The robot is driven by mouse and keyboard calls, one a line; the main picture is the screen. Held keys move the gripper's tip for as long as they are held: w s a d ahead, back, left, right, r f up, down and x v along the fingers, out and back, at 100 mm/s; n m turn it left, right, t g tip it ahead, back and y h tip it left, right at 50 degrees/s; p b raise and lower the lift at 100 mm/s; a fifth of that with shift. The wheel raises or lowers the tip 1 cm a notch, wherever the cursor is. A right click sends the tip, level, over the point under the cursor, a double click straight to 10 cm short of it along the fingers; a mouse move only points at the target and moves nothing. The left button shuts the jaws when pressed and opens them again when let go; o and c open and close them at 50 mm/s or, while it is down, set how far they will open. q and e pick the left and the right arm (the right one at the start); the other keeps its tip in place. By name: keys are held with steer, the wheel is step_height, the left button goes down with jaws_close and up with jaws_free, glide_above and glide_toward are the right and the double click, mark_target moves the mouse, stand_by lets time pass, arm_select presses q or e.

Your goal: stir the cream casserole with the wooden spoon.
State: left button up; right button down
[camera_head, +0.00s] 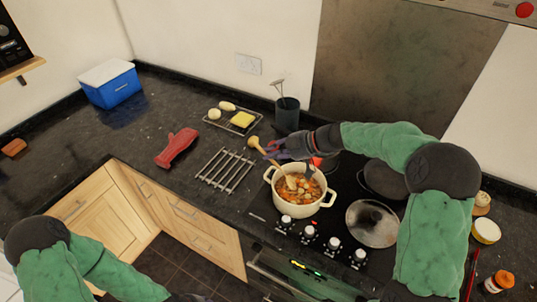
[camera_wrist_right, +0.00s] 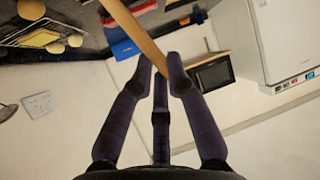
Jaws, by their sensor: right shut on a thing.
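The cream casserole (camera_head: 300,209) stands on the hob, full of chunky orange stew. The wooden spoon (camera_head: 268,156) slants across its upper left rim. One rounded end is up and outside the pot, and the shaft runs down to the stew, where its lower end is partly covered. My right gripper (camera_head: 277,149) is shut on the spoon above the pot's far left side. In the right wrist view the spoon's shaft (camera_wrist_right: 143,35) passes between the dark fingers (camera_wrist_right: 160,68). My left arm is at the lower left; its gripper is not visible.
A glass lid (camera_head: 372,222) lies right of the casserole, with a dark pan (camera_head: 384,178) behind it. A metal rack (camera_head: 224,170), red mitt (camera_head: 177,147), food tray (camera_head: 233,121) and utensil pot (camera_head: 287,115) stand left.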

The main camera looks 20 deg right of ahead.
steer(key=shift+s+d+f+b, duration=0.15)
steer(key=shift+d+f+b, duration=0.3)
steer(key=shift+f+b, duration=0.5)
steer(key=shift+s+d+f+b, duration=0.2)
steer(key=shift+d+f+b, duration=0.35)
steer(key=shift+b, duration=0.6)
steer(key=shift+s+d+f+b, duration=0.15)
steer(key=shift+d+f+b, duration=0.2)
steer(key=shift+f+b, duration=0.65)
steer(key=shift+a+r, duration=0.1)
